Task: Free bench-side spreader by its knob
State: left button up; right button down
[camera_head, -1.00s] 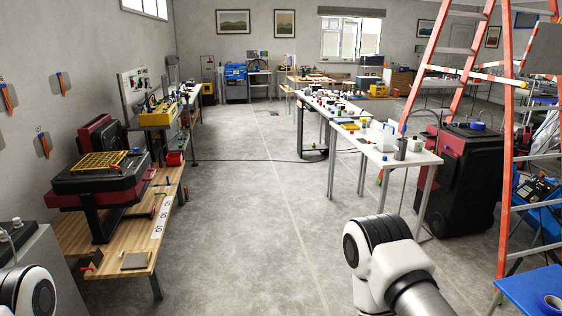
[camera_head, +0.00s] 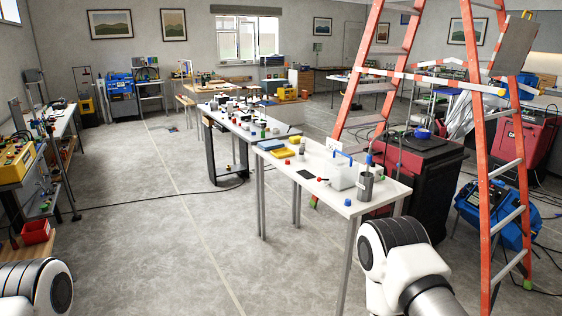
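A white bench (camera_head: 395,196) stands ahead, right of centre, with small items spread over its top. A grey bottle-like item (camera_head: 365,187) and a white container with a blue handle (camera_head: 343,175) stand near its right end. I cannot pick out a spreader or its knob at this size. Only parts of my two arms show, at the bottom left and the bottom right. Neither gripper is in view.
An orange stepladder (camera_head: 484,170) stands on the right, near a dark red-and-black cabinet (camera_head: 425,185). A red bin (camera_head: 36,232) is at the left. A black cable (camera_head: 140,200) crosses the floor.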

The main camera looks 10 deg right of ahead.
aim_at(501, 92)
jog(key=i+l+z, duration=0.2)
jog(key=i+z, duration=0.25)
jog(key=i+l+z, duration=0.1)
jog(key=i+z, duration=0.75)
jog(key=i+l, duration=0.15)
jog(key=i, duration=0.15)
jog(key=i+l+z, duration=0.1)
jog(key=i, duration=0.2)
